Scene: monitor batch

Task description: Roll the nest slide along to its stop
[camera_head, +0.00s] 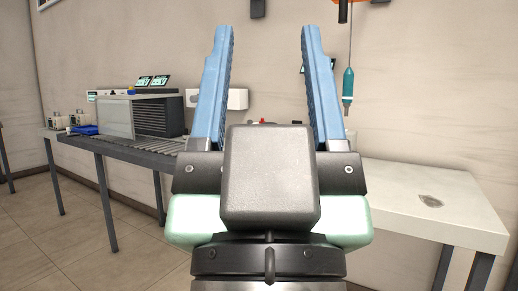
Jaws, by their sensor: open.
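My gripper (268,35) fills the middle of the view, pointing up and away. Its two blue ribbed fingers are wide apart, with only the wall visible between their tips. I cannot make out a nest slide. My gripper's body hides the middle of the bench, where small red and dark parts (262,122) just show above it. No contact between the fingers and anything is visible.
A roller conveyor (125,149) with a grey boxy machine (152,116) and small screens stands at left. A white worktable (425,205) is at right, mostly clear. A teal tool (348,84) hangs above it.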

